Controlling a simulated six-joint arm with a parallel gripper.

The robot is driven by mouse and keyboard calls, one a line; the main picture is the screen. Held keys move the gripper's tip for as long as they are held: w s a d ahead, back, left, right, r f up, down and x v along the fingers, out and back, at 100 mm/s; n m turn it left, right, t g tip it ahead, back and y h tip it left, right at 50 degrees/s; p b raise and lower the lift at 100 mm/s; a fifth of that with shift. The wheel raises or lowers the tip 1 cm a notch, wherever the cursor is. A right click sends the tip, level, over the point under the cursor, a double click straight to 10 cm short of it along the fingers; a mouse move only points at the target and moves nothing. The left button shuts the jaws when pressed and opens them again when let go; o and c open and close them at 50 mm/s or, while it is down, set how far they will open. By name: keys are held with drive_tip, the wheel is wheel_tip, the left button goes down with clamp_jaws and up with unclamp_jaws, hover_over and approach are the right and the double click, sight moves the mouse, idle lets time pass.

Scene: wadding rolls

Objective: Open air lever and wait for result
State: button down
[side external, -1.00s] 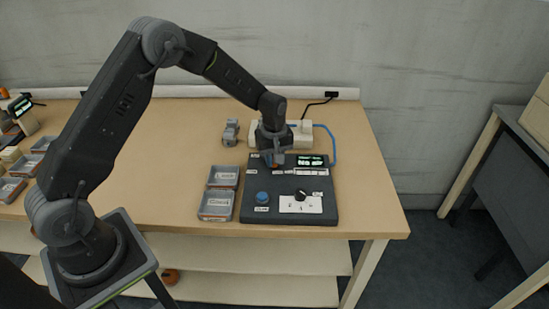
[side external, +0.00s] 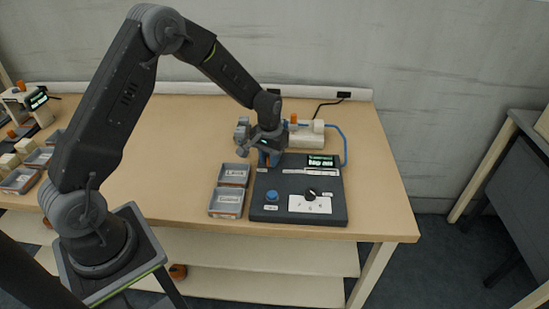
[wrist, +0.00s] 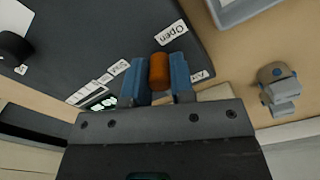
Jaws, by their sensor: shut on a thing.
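The air lever shows an orange handle (wrist: 159,72) in the wrist view. It sits between the two blue fingers of my gripper (wrist: 160,80), which is shut on it. The "Open" label (wrist: 167,33) lies just beyond the handle, and the "Air" label (wrist: 201,75) lies beside the right finger. In the side view my gripper (side external: 267,158) is at the back left of the dark control panel (side external: 262,212), and the lever is mostly hidden there. The panel's display (side external: 321,161) is lit with green text too small to read surely.
A blue button (side external: 271,197) and a black knob (side external: 312,192) are on the panel's front. Two grey trays (side external: 226,203) stand to its left. A grey fixture (side external: 242,133) and a cream unit (side external: 309,135) with a blue hose (side external: 344,143) stand behind.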

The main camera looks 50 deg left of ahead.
drive_tip(key=shift+s+a+m, duration=0.2)
drive_tip(key=shift+a+m, duration=0.4)
drive_tip(key=shift+m, duration=0.7)
drive_tip(key=shift+a, duration=0.1)
drive_tip(key=c, duration=1)
unclamp_jaws()
drive_tip(key=shift+o, duration=0.2)
wheel_tip(320, 180, up, 14)
